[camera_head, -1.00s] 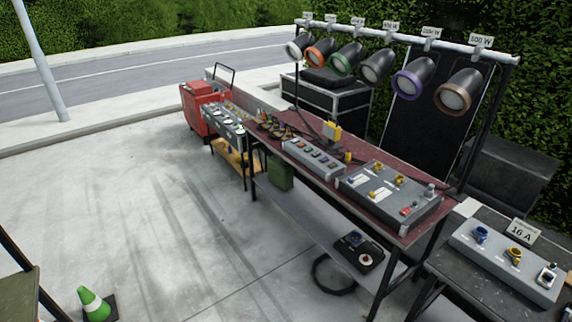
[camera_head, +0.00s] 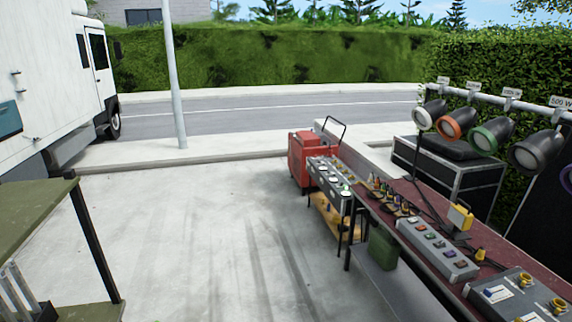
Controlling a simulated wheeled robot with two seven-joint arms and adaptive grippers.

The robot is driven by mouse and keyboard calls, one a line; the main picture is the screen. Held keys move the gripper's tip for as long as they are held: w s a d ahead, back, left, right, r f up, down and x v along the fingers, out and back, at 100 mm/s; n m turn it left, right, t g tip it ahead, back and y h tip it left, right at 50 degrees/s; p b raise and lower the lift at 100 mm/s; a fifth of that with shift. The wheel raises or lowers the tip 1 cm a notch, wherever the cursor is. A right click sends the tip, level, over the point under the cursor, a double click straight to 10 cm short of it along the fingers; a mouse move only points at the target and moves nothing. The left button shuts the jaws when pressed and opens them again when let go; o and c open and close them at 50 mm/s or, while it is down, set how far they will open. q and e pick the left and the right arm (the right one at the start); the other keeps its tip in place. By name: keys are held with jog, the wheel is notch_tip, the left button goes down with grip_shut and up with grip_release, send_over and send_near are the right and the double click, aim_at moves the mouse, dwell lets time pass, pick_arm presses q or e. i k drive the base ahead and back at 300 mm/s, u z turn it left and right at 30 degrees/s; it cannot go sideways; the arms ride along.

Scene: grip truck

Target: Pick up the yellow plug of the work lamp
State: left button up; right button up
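A small yellow work lamp (camera_head: 461,217) stands on the dark red table top (camera_head: 511,256) at the right of the head view. A small yellow piece that looks like its plug (camera_head: 480,255) sits on the same table, just in front of the lamp and beside a grey box with a row of coloured buttons (camera_head: 437,249). A dark cable lies near it. Neither of my grippers shows in the head view.
A grey socket panel (camera_head: 507,293) is at the lower right. Several plugs and cables (camera_head: 391,195) lie at the table's far end. A red cabinet (camera_head: 302,158) stands beyond. A green shelf (camera_head: 35,215) is at the left. The concrete floor (camera_head: 200,240) between is clear.

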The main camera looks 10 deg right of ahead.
aim_at(479, 256)
jog(key=z, duration=0.15)
jog(key=i, duration=2)
jog(key=z, duration=0.65)
jog(key=i, duration=1.2)
jog(key=z, duration=1.75)
jog(key=i, duration=0.9)
jog(key=z, duration=1)
